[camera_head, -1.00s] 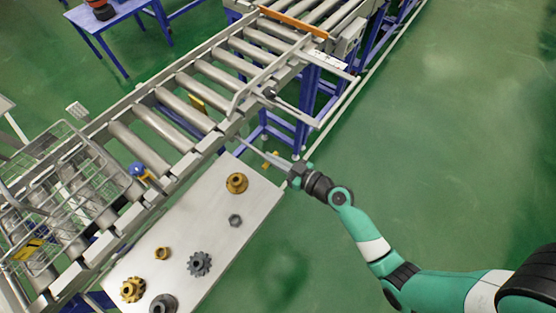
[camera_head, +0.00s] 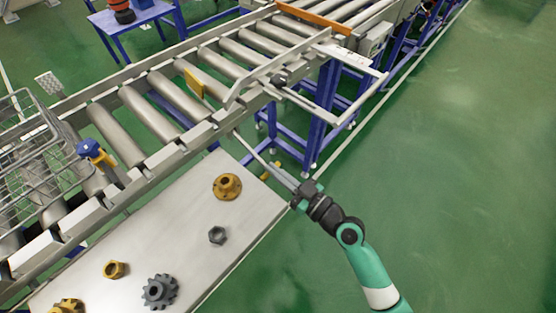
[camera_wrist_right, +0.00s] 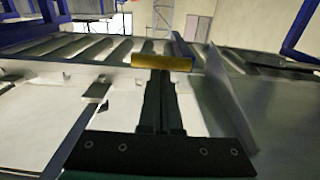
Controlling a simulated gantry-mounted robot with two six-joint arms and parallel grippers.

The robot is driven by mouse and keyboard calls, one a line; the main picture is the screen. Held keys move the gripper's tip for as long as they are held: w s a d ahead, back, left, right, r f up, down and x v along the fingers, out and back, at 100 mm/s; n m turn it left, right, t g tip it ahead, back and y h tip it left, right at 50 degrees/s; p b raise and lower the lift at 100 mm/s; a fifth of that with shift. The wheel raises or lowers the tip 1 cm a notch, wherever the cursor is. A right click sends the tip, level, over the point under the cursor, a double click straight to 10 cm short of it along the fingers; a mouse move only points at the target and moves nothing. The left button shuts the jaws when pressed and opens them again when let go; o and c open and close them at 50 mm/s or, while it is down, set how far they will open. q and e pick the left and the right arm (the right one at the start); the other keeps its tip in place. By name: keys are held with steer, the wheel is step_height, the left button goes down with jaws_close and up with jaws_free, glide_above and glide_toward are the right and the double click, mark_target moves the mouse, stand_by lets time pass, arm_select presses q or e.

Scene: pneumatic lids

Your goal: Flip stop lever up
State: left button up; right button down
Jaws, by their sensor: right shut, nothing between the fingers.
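A short yellow cylindrical bar (camera_wrist_right: 162,62), likely the stop lever's handle, lies crosswise just at the fingertips of my right gripper (camera_wrist_right: 160,80) in the right wrist view. The fingers are together and hold nothing; whether they touch the bar I cannot tell. In the head view my right gripper (camera_head: 292,183) is beside the conveyor, at the right corner of the metal table. A small yellow piece (camera_head: 268,171), probably the same handle, shows just left of it. A thin grey rod (camera_head: 258,158) runs from the conveyor side to the gripper and partly hides it. My left gripper is out of view.
A roller conveyor (camera_head: 160,157) crosses the view, with a wire basket (camera_head: 25,165) at left. The metal table (camera_head: 185,215) carries a brass flange (camera_head: 227,186), a nut (camera_head: 217,235) and several gears. Blue legs (camera_head: 318,118) stand behind the gripper. Green floor at right is clear.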

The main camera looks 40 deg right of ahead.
steer(key=shift+a+f, duration=0.1)
steer(key=shift+f, duration=0.5)
step_height(320, 180, up, 5)
steer(key=p, duration=0.4)
steer(key=b+v, duration=0.2)
steer(key=v, duration=0.7)
steer(key=shift+f, duration=0.35)
